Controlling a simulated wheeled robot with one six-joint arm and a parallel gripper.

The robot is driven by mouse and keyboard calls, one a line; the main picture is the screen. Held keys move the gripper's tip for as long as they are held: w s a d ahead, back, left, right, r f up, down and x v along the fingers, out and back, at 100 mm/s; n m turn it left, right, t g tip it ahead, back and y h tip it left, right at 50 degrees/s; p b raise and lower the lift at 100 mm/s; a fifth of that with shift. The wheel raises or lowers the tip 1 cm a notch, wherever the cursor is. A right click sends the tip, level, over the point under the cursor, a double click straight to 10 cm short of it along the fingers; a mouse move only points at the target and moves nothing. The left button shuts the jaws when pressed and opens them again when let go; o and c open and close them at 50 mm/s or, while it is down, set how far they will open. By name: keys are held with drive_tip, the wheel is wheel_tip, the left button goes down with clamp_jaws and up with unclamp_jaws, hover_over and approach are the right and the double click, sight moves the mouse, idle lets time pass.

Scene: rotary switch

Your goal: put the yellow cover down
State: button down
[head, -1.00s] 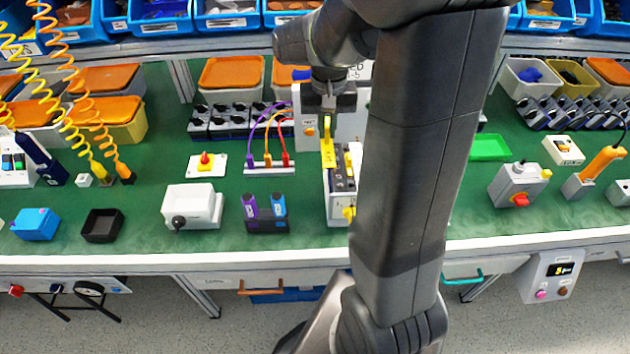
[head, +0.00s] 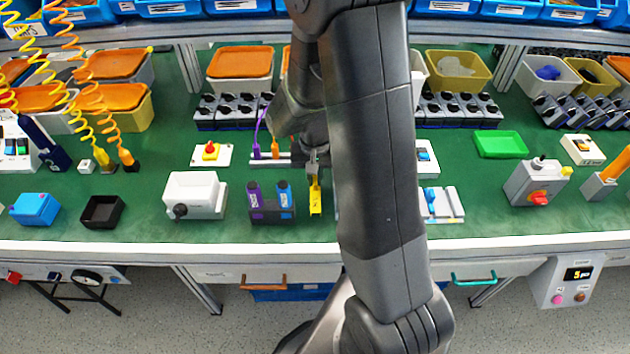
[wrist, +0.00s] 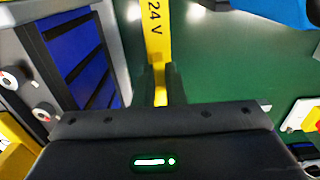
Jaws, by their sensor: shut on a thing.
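The yellow cover (head: 315,201) is a narrow yellow piece in the head view, hanging below my gripper (head: 314,178) near the front of the green bench. In the wrist view the cover (wrist: 156,38) runs up from between the two fingers of my gripper (wrist: 160,88) and shows the print "24 V". The fingers are shut on it. It is over green bench surface, just right of a dark holder (head: 270,213) with purple and blue pieces. Whether its lower end touches the bench, I cannot tell. My arm hides the area to its right.
A white box with a dark knob (head: 196,195) stands farther left. A blue and white part (head: 440,203) lies right of my arm. The bench's front edge (head: 260,246) is close.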

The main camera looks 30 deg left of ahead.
sight(315, 179)
drive_tip(key=shift+f, duration=0.95)
drive_tip(key=shift+f, duration=0.1)
drive_tip(key=shift+f, duration=0.15)
drive_tip(key=c, duration=1.5)
unclamp_jaws()
wheel_tip(315, 179, up, 12)
drive_tip(key=shift+r, duration=0.25)
